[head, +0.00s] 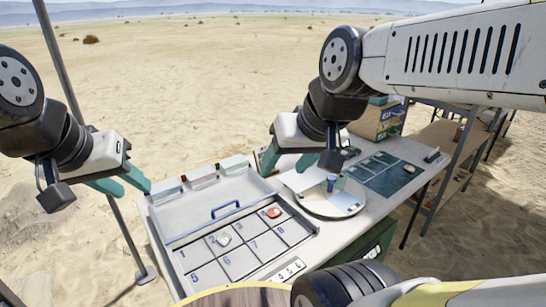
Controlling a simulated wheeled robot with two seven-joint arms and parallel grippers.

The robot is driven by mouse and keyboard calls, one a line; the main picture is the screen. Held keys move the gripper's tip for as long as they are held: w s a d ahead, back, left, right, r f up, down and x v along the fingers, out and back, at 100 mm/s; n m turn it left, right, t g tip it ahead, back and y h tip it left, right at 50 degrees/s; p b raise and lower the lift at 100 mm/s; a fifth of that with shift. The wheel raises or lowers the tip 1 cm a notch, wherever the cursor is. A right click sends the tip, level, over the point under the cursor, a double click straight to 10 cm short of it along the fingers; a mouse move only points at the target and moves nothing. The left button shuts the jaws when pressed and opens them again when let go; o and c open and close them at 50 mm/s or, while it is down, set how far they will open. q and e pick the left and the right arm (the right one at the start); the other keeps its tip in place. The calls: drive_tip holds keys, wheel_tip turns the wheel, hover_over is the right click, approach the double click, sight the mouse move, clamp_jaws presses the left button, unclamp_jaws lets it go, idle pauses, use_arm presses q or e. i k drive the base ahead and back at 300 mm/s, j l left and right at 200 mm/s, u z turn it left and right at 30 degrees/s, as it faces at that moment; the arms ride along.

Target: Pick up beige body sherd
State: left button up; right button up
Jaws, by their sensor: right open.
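A small pale beige piece (408,168) lies at the right end of the dark green mat on the table. Another small pale piece (223,239) lies in the tray compartment marked 2. The view is too small to tell which is the beige body sherd. My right gripper (286,164) is open and empty, with green fingers above the table between the grey tray and the round plate. It is well to the left of the mat piece. My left gripper (136,191) is open and empty at the tray's far left corner.
The numbered grey tray (186,236) has a blue handle and holds a red and white piece (274,212). A round plate (350,209) with a small blue item (331,183) stands right of it. Boxes (378,122) stand behind.

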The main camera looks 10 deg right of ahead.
sight(411, 168)
drive_tip(key=z, duration=1.7)
drive_tip(key=i+l+u, duration=0.1)
drive_tip(key=l, duration=0.25)
drive_tip(key=i+l+u, duration=0.25)
drive_tip(key=i+l, duration=0.15)
drive_tip(key=l, duration=0.35)
drive_tip(key=i+l+u, duration=0.1)
drive_tip(key=l, duration=0.3)
drive_tip(key=i+l+u, duration=0.1)
drive_tip(key=l, duration=0.3)
drive_tip(key=i+l+u, duration=0.55)
drive_tip(key=i+l, duration=0.25)
drive_tip(key=l, duration=0.15)
drive_tip(key=i+j+u, duration=0.1)
drive_tip(key=i+u, duration=0.15)
drive_tip(key=i, duration=0.4)
